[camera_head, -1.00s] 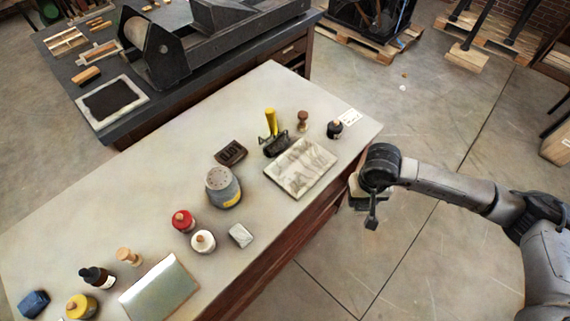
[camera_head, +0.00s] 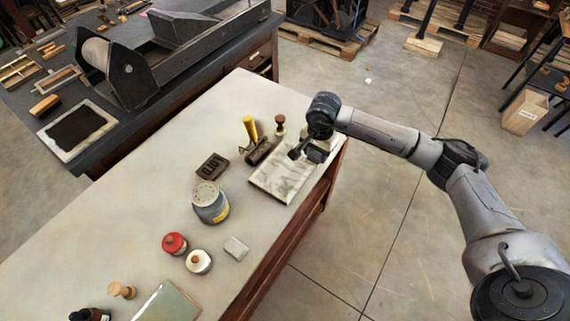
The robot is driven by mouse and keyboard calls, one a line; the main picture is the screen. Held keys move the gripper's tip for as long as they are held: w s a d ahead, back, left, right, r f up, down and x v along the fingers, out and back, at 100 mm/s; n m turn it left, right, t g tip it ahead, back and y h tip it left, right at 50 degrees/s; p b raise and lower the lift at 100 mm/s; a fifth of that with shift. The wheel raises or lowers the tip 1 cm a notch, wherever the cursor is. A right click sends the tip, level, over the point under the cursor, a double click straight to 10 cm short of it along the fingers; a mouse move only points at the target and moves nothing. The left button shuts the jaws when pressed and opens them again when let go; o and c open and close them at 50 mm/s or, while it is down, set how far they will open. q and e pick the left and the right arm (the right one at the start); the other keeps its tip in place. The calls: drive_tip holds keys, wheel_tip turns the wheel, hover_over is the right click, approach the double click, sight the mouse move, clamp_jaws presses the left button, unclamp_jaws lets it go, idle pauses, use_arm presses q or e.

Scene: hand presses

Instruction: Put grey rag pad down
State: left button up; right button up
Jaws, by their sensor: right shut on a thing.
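My right gripper (camera_head: 309,152) is over the far right part of the pale marbled slab (camera_head: 268,184), near the bench's right edge. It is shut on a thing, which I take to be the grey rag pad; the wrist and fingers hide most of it. I cannot tell whether the held thing touches the slab. A small pale grey block (camera_head: 236,248) lies apart on the bench, left of and nearer than the slab. My left gripper is not in view.
On the bench (camera_head: 120,245) stand a yellow-handled roller (camera_head: 257,147), a wooden-knobbed stamp (camera_head: 280,126), a dark type block (camera_head: 212,166), a grey tin (camera_head: 210,204), a red-topped jar (camera_head: 174,244) and a white jar (camera_head: 198,261). The bench's middle left is clear.

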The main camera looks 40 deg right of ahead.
drive_tip(key=b, duration=0.1)
hover_over(285, 168)
wheel_tip(285, 168, down, 6)
drive_tip(key=shift+d+r, duration=0.1)
drive_tip(key=shift+f, duration=2.05)
drive_tip(key=shift+r, duration=0.1)
drive_tip(key=shift+b, duration=0.3)
drive_tip(key=shift+f, duration=0.25)
drive_tip(key=o, duration=0.9)
drive_tip(key=shift+c, duration=0.2)
